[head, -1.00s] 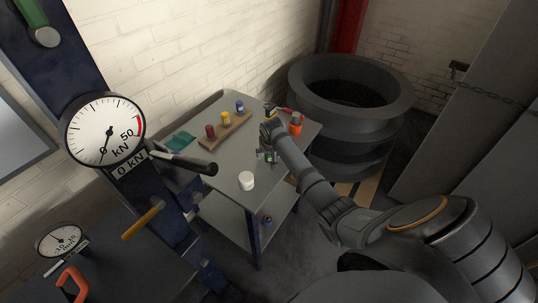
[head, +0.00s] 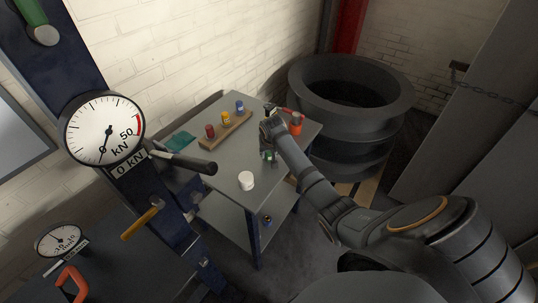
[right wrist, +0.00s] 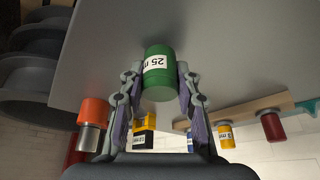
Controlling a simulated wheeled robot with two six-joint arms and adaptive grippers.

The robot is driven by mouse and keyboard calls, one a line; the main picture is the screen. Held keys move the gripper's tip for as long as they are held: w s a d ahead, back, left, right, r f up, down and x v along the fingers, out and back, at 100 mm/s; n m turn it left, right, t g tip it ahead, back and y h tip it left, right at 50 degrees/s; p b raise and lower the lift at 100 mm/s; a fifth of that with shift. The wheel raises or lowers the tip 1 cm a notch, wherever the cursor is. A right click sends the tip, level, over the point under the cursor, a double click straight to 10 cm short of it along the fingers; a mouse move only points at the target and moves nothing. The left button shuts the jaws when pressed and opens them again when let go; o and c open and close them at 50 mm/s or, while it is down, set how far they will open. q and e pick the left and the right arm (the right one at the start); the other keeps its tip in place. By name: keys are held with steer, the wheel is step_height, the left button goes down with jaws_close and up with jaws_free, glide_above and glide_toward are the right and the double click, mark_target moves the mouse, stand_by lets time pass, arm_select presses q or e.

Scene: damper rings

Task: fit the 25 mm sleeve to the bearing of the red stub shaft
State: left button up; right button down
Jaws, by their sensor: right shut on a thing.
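My right gripper (right wrist: 152,100) is shut on the green sleeve (right wrist: 158,80), whose white label reads "25 m" with the rest cut off. In the head view the right gripper (head: 268,155) is over the grey table, and the sleeve shows only as a small green patch. My left gripper is not in view.
A white cup (head: 246,181) is near the table's front edge. An orange-and-grey cylinder (head: 296,124) is behind the right arm. A press with a dial gauge (head: 103,131) stands at left.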

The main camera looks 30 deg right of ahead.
step_height(320, 180, up, 3)
steer(key=shift+d+f+b, duration=0.1)
steer(key=shift+d+b, duration=0.05)
steer(key=shift+b, duration=0.35)
steer(key=s+d+r+b, duration=0.1)
steer(key=s+d+r, duration=0.3)
steer(key=s+r, duration=0.5)
steer(key=shift+s+r, duration=0.3)
steer(key=shift+s, duration=1.85)
